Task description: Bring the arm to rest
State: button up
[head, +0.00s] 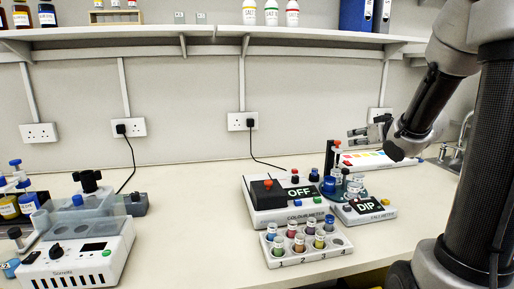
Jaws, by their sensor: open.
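My arm stands at the right of the head view, with a dark upper link and a grey wrist bent to the left. My gripper (356,137) points left and is open, with its two fingers apart and nothing seen between them. It appears over the back right of the bench, near the colour chart (365,158) and the dark stand (330,158). The exact height of the gripper above the bench cannot be told. The wrist hides part of the gripper's base.
A colorimeter (266,215) reading OFF and a meter (371,213) reading DIP stand on the bench. A vial rack (307,256) with several vials is in front. A white machine (80,255) is at left, a sink (452,152) at right. The middle left bench is clear.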

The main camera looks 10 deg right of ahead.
jog(key=s+d+f+m+g+h, duration=0.25)
jog(key=s+d+f+g, duration=0.25)
jog(key=s+d+f, duration=0.25)
jog(key=s+a+g+h, duration=0.1)
jog(key=s+a+g, duration=0.25)
jog(key=s, duration=0.75)
jog(key=s+a+r+n+y, duration=0.1)
jog(key=s+a+r, duration=0.1)
jog(key=s+a, duration=0.3)
jog(key=s+a+r+n+y, duration=0.1)
jog(key=s+a+r+y, duration=0.1)
jog(key=s+a, duration=0.3)
jog(key=a+r, duration=0.1)
jog(key=a, duration=0.3)
jog(key=shift+s+a+r+g, duration=0.2)
jog(key=shift+a+g, duration=0.1)
jog(key=shift+g, duration=0.05)
